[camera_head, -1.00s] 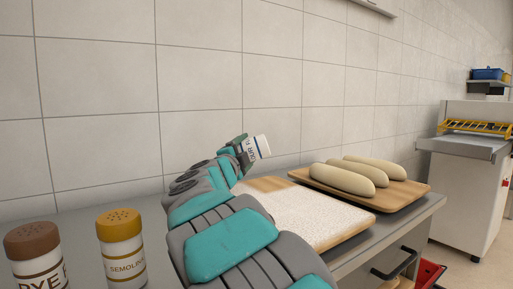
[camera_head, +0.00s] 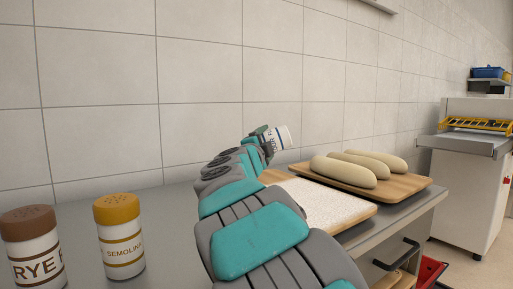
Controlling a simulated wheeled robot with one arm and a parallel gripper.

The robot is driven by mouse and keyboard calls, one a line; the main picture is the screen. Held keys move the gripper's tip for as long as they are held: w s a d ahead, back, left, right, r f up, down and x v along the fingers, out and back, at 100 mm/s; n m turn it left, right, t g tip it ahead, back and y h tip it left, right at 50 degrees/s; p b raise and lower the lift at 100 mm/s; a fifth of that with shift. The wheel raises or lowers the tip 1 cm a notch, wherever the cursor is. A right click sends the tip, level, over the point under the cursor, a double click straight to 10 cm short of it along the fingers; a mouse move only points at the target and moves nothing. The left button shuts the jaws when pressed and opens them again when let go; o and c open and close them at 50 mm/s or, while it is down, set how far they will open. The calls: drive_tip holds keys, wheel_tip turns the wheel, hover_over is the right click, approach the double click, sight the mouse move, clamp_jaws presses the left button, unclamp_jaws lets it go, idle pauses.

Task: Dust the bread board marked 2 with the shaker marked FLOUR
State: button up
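My gripper (camera_head: 267,143) is shut on a white shaker (camera_head: 282,138) with a blue band. Part of its label shows, reading like FLOUR. The shaker is tilted on its side in the air, above the far part of a wooden board (camera_head: 366,211). White dust covers much of this board's top, and bare wood shows at its far left end. My arm hides the board's near left part. A second wooden board (camera_head: 412,184) behind it bears three pale loaves (camera_head: 343,171). I see no number on either board.
A shaker marked RYE (camera_head: 33,250) with a brown lid and a SEMOLINA shaker (camera_head: 120,240) with a yellow lid stand at the left of the grey counter (camera_head: 165,200). The tiled wall (camera_head: 200,90) is close behind. A white machine (camera_head: 475,190) stands at the right.

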drive_tip(key=shift+w+d+r, duration=0.1)
drive_tip(key=shift+w+d, duration=0.15)
drive_tip(key=shift+w, duration=0.1)
drive_tip(key=shift+w+d, duration=3.15)
drive_tip(key=shift+d, duration=1.75)
drive_tip(key=a+r+m+g+y+p, duration=0.4)
drive_tip(key=a+r+m+y+p, duration=0.1)
drive_tip(key=m, duration=1.2)
drive_tip(key=shift+s+a+r+g+y, duration=0.15)
drive_tip(key=shift+r+g+y, duration=0.35)
drive_tip(key=shift+y, duration=0.5)
